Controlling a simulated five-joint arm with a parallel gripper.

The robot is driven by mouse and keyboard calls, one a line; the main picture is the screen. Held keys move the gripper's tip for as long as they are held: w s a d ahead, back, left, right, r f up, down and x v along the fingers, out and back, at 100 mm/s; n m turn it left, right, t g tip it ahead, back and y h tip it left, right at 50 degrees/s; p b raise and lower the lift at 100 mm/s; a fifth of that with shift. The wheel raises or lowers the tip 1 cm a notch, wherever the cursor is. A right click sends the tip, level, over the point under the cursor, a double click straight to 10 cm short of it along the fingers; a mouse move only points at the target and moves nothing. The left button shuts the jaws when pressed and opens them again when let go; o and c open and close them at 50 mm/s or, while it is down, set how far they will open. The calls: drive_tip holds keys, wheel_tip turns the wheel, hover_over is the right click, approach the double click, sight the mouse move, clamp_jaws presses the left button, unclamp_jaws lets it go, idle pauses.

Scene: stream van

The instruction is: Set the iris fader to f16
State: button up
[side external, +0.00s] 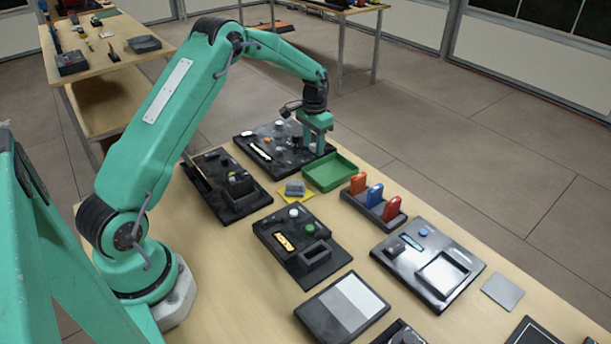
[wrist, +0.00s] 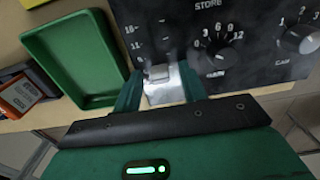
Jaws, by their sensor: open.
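The black control panel (side external: 268,157) lies at the far end of the bench. In the wrist view the panel (wrist: 190,20) carries a fader scale with 16 at its upper end and 11 below it. A small pale fader cap (wrist: 159,72) sits low on this scale. My gripper (side external: 318,150) is lowered over the panel's right side. In the wrist view my gripper (wrist: 160,90) is open, with one green finger on each side of the cap. I cannot tell whether either finger touches it. The slot's lower end is hidden or blurred.
A rotary knob (wrist: 216,58) is close right of the fader, with another knob (wrist: 300,38) farther right. A green tray (side external: 331,171) stands beside the panel. A rack with coloured tabs (side external: 374,197) and other panels (side external: 428,262) fill the nearer bench.

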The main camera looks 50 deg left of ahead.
sight(297, 158)
clamp_jaws()
drive_tip(key=shift+s, duration=3)
unclamp_jaws()
drive_tip(key=shift+w+r, duration=0.1)
